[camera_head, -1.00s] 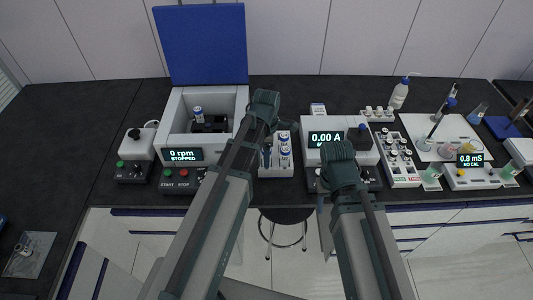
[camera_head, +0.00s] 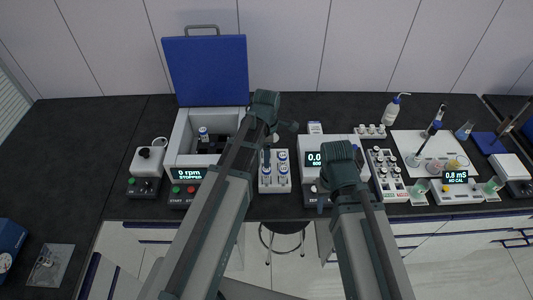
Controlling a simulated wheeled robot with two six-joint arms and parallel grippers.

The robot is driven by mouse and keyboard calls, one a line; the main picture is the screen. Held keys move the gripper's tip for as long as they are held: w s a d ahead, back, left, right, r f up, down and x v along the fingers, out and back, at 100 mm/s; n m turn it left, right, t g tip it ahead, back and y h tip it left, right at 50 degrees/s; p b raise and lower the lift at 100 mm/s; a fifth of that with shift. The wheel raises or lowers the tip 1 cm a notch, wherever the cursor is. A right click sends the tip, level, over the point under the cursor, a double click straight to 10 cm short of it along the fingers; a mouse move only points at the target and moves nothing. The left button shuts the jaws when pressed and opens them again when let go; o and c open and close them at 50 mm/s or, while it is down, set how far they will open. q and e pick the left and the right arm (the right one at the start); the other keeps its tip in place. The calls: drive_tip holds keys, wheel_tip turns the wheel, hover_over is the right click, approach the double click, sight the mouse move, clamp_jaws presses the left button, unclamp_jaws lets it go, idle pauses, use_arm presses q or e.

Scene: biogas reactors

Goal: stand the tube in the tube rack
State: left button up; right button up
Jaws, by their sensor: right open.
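A tube with a blue and white cap (camera_head: 203,134) stands in the open centrifuge (camera_head: 181,138) at the left. The white tube rack (camera_head: 275,186) stands in the middle of the bench, with several capped tubes upright in it; I cannot tell which slots are free. My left gripper (camera_head: 267,155) is mostly hidden by its own arm, at the rack's left edge in the picture; its jaws are unclear. My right gripper (camera_head: 322,197) is open and empty, low in front of the display instrument, right of the rack and well away from the centrifuge tube.
The display instrument (camera_head: 316,146) stands right of the rack, partly behind my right arm. A white vial rack (camera_head: 386,176), a wash bottle (camera_head: 393,110) and a meter (camera_head: 457,188) stand further right. The centrifuge's blue lid (camera_head: 205,70) is raised. A stool (camera_head: 284,226) stands below the bench.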

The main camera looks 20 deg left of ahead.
use_arm(q)
drive_tip(key=s+d+r+m, duration=0.1)
drive_tip(key=s+d+m, duration=0.4)
drive_tip(key=m, duration=0.7)
drive_tip(key=s+d+m+y, duration=0.1)
drive_tip(key=s+d+m, duration=0.4)
drive_tip(key=s+m, duration=0.4)
drive_tip(key=m, duration=0.4)
drive_tip(key=shift+s+d+r+p, duration=0.15)
drive_tip(key=shift+d+r+p, duration=0.1)
drive_tip(key=shift+r+p, duration=0.1)
use_arm(e)
drive_tip(key=shift+r, duration=0.75)
